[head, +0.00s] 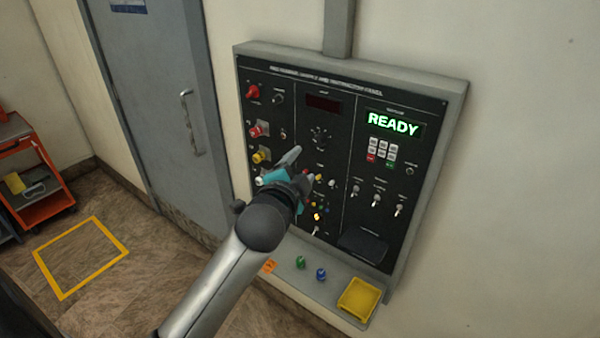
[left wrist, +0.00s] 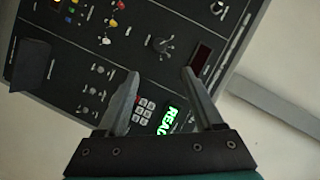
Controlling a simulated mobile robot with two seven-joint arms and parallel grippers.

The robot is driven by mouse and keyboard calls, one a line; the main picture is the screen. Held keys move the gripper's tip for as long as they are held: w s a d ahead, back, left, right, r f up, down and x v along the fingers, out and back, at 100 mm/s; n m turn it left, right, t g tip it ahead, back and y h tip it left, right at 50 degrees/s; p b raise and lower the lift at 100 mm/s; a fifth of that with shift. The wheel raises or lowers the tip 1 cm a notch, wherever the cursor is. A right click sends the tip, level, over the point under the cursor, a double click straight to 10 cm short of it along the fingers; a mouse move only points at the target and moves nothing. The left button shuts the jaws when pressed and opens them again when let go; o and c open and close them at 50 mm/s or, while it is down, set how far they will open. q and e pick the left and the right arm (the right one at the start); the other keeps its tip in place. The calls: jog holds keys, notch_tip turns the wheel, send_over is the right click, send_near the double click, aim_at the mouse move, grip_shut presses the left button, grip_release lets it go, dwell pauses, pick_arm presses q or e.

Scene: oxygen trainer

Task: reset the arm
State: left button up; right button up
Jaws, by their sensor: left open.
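My left gripper (head: 291,165) is in front of the lower left-middle part of the wall panel (head: 455,92) in the head view, and its arm hides some of the controls there. In the left wrist view its two fingers (left wrist: 160,85) are spread with nothing between them, apart from the panel face. The panel's green display (head: 393,124) reads READY and partly shows behind a finger in the left wrist view (left wrist: 170,119). My right gripper is in neither view.
A shelf under the panel holds a yellow tray (head: 359,299), a green knob (head: 300,262), a blue knob (head: 321,274) and an orange piece (head: 269,266). A grey door (head: 150,110) and an orange cart (head: 35,175) are at left. A yellow floor square (head: 80,257) is empty.

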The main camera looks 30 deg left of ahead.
pick_arm(q)
jog(key=shift+s, duration=0.15)
dwell(0.3)
jog(key=s+d+f+n+g+h+b, duration=0.15)
jog(key=s+f+b, duration=0.25)
jog(key=f, duration=1.2)
jog(key=s+d+f+n+g+b, duration=0.1)
jog(key=s+f+g+b, duration=0.3)
jog(key=f, duration=1.2)
jog(key=s+d+f+n+g+h+b, duration=0.1)
jog(key=s+d+f+g+b, duration=0.3)
jog(key=f, duration=1.3)
jog(key=s+d+f+n+g+b, duration=0.1)
jog(key=s+f+b, duration=0.5)
jog(key=s+f, duration=0.8)
jog(key=s+d+f+n+g+h+b, duration=0.1)
jog(key=s+f+g+b, duration=0.3)
jog(key=s+f, duration=1.1)
jog(key=s+n+b, duration=0.1)
jog(key=s+b, duration=0.1)
jog(key=s, duration=0.2)
jog(key=shift+d+f, duration=0.2)
jog(key=shift+d, duration=0.1)
jog(key=shift+s+n, duration=0.1)
jog(key=shift+n, duration=0.15)
